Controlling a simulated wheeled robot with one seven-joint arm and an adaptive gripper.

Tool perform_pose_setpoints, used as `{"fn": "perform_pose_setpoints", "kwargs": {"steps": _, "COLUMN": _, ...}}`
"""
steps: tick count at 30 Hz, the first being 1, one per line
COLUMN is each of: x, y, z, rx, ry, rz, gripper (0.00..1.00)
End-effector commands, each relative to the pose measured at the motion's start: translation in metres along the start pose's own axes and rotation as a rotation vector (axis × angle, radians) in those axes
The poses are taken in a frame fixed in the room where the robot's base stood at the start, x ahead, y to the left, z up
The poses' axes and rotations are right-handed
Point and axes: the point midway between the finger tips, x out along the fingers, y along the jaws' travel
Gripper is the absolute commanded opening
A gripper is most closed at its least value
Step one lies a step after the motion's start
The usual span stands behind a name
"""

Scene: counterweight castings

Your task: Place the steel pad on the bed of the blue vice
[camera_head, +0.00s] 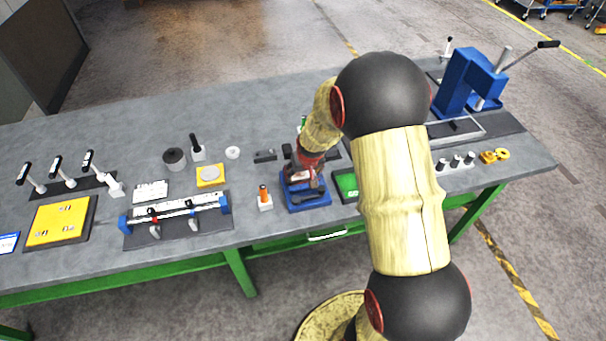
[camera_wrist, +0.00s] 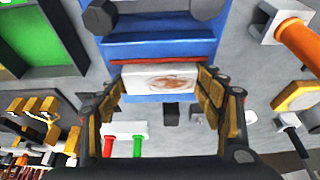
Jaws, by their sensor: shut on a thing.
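The blue vice (camera_head: 308,202) stands near the front edge of the bench, and its blue body (camera_wrist: 160,52) fills the upper middle of the wrist view. My gripper (camera_wrist: 163,80) is shut on the steel pad (camera_wrist: 140,74), a pale block with a brownish patch on its face. The pad lies across the vice in the wrist view, with blue showing above and below it. I cannot tell whether it touches the bed. In the head view my gripper (camera_head: 306,178) is right over the vice and hides much of it and the pad.
A green-lined tray (camera_head: 346,184) stands close on the vice's right. An orange-handled tool in a pale block (camera_head: 265,202) is close on its left. A clamp fixture (camera_head: 178,220) lies farther left. A blue press (camera_head: 462,82) stands at the back right.

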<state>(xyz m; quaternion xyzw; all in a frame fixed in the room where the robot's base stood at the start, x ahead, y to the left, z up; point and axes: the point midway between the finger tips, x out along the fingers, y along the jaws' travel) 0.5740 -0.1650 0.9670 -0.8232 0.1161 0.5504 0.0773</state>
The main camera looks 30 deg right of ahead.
Motion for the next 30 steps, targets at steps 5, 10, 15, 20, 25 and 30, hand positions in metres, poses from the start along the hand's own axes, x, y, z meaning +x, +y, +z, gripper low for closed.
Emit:
{"fn": "perform_pose_setpoints", "kwargs": {"steps": 5, "x": 0.0006, "y": 0.0000, "z": -0.0009, "rx": 0.000, "ry": 0.003, "rz": 0.000, "gripper": 0.15}}
{"fn": "perform_pose_setpoints", "kwargs": {"steps": 10, "x": 0.0022, "y": 0.0000, "z": 0.0010, "rx": 0.000, "ry": 0.000, "rz": 0.000, "gripper": 0.73}}
{"fn": "perform_pose_setpoints", "kwargs": {"steps": 15, "x": 0.0021, "y": 0.0000, "z": 0.0010, "rx": 0.000, "ry": 0.000, "rz": 0.000, "gripper": 0.83}}
{"fn": "perform_pose_setpoints", "kwargs": {"steps": 20, "x": 0.0020, "y": 0.0000, "z": 0.0010, "rx": 0.000, "ry": 0.000, "rz": 0.000, "gripper": 0.86}}
{"fn": "perform_pose_setpoints", "kwargs": {"steps": 25, "x": 0.0019, "y": 0.0000, "z": 0.0009, "rx": 0.000, "ry": 0.000, "rz": 0.000, "gripper": 0.86}}
{"fn": "perform_pose_setpoints", "kwargs": {"steps": 30, "x": -0.0067, "y": 0.0000, "z": -0.0014, "rx": 0.000, "ry": 0.002, "rz": 0.000, "gripper": 0.86}}
